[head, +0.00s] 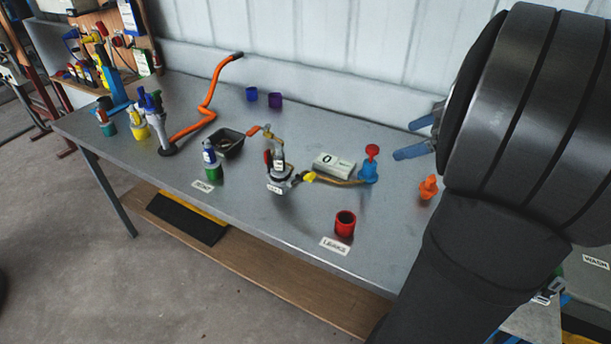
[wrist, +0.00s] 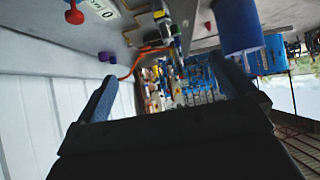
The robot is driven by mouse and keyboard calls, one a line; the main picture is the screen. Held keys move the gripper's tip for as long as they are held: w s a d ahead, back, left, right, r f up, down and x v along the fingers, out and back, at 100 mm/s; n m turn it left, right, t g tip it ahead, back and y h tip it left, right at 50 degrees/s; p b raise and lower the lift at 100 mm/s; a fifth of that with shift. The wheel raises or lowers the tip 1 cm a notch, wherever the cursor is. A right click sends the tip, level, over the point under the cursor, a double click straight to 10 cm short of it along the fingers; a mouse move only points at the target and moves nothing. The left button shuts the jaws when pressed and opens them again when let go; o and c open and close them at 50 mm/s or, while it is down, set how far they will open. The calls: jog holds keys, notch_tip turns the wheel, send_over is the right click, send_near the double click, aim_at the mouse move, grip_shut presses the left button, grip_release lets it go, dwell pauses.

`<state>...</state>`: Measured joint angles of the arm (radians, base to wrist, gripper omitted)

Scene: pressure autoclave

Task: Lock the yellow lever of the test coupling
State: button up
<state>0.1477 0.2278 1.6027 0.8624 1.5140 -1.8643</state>
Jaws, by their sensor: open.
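The coupling assembly (head: 280,172) stands upright near the middle of the metal bench in the head view, with a dark and silver body and a white label at its base. A small yellow part (head: 308,177), which looks like the yellow lever, sits at its right side where a hose begins. Whether it is locked is too small to tell. My gripper (head: 425,136) is open and empty at the right, apart from the coupling, with two blue fingers pointing left. Both fingers also show in the wrist view (wrist: 168,76), with nothing between them.
A blue fitting with a red knob (head: 369,165) and a box marked 0 (head: 334,164) stand right of the coupling. A red cup (head: 345,223), an orange piece (head: 428,187), a black tray (head: 227,143) and a green bottle (head: 212,162) stand around. The bench front is mostly clear.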

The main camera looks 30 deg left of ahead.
jog(key=shift+d+r, duration=0.25)
jog(key=shift+d, duration=0.15)
